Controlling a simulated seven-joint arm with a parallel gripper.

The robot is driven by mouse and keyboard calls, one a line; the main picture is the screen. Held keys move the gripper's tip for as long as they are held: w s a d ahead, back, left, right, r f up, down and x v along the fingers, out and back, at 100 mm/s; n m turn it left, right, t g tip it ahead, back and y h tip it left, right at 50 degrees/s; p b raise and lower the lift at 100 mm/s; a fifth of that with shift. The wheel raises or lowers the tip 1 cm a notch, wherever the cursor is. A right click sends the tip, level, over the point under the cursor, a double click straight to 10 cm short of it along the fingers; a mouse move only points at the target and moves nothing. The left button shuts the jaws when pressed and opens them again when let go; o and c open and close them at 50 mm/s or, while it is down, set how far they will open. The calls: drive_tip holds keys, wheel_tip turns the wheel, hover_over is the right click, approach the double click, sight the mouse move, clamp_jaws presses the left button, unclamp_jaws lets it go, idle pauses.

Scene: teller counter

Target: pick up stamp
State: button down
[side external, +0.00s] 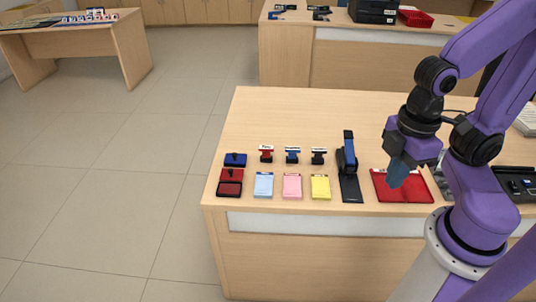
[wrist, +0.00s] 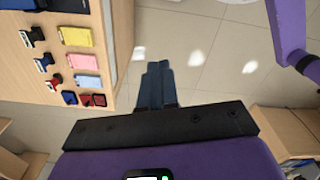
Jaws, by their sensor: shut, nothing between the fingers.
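Three stamps stand in a row on the counter in the side view: a red stamp (side external: 266,154), a blue stamp (side external: 292,155) and a black stamp (side external: 318,156). They also show small at the left of the wrist view, black (wrist: 32,36), blue (wrist: 45,63) and red (wrist: 54,81). My gripper (side external: 396,182) is shut and empty, right of the stamps, and appears above or in front of the red folder in the side view; its height is hard to tell. Its blue-grey fingers show together in the wrist view (wrist: 157,67), apart from every stamp.
Blue (side external: 264,185), pink (side external: 292,186) and yellow (side external: 320,187) notepads lie before the stamps. Blue (side external: 235,159) and red (side external: 229,188) ink pads sit left. The counter (side external: 300,115) behind is clear.

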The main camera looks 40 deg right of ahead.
drive_tip(key=c, duration=0.8)
unclamp_jaws()
